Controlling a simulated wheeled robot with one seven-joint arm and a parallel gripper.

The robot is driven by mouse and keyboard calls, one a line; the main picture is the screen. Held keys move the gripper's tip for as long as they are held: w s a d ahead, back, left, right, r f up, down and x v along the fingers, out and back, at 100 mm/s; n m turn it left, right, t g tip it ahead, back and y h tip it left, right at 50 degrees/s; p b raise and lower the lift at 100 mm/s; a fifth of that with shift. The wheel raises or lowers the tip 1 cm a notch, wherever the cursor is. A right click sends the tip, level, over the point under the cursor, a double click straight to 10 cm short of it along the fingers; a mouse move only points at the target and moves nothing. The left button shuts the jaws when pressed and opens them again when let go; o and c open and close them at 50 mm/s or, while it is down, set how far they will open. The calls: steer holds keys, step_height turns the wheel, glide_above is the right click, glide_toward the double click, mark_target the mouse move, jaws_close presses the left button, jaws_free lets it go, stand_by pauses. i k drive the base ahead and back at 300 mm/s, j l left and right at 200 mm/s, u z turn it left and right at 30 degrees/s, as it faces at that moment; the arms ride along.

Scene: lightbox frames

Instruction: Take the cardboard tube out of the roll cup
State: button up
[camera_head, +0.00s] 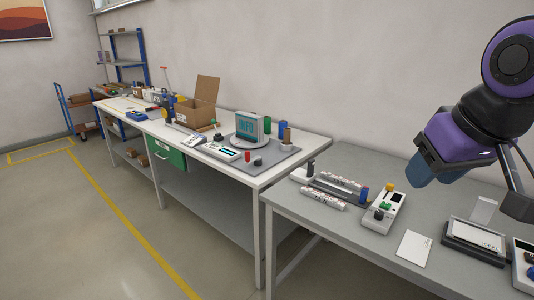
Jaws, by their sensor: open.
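The cardboard tube (287,135) is a small brown cylinder standing upright at the right end of the far white-topped bench. Its lower end is in a short pale cup, the roll cup (287,147). How deep it sits is too small to tell. My gripper (432,172) is at the upper right, above the nearer grey bench, far to the right of the cup and touching nothing that I can see. It is open, with its blue fingers pointing down, and no object shows in it.
An open carton (197,103) is further left. The nearer grey bench (345,232) holds several devices.

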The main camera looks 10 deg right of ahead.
mark_target(287, 131)
steer(key=i+j+z, duration=0.15)
steer(key=i+z, duration=0.3)
steer(key=i, duration=0.2)
steer(key=i+j+z, duration=0.2)
steer(key=j+z, duration=0.2)
steer(key=i+j+z, duration=0.15)
steer(key=j+z, duration=0.25)
steer(key=i+j+z, duration=0.15)
steer(key=j, duration=0.65)
steer(key=i+j+z, duration=0.15)
steer(key=j, duration=0.65)
steer(key=j+z, duration=0.15)
steer(key=j, duration=1.25)
steer(key=i+j, duration=0.15)
steer(key=j, duration=0.4)
